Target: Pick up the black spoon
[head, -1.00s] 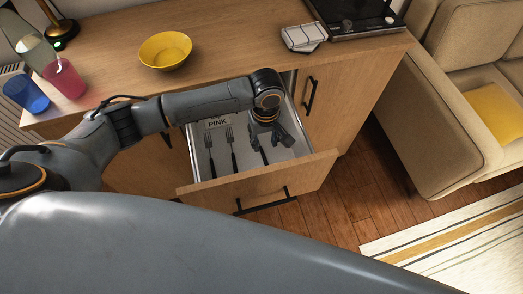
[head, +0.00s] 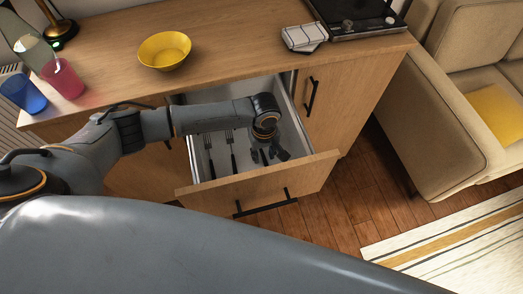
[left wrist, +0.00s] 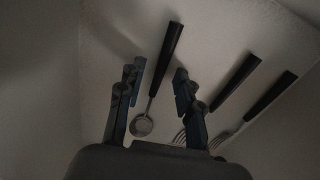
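The black spoon (left wrist: 166,58) lies on the drawer floor in the left wrist view, with a black handle and a metal bowl. My left gripper (left wrist: 157,85) is open, with one finger on each side of the spoon and a gap to both. In the head view my left gripper (head: 269,156) reaches down inside the open drawer (head: 262,182) and hides most of the spoon. My right gripper is not in view.
Two black-handled forks (head: 210,156) (head: 232,152) lie in the drawer, left of my gripper. The drawer walls stand close around it.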

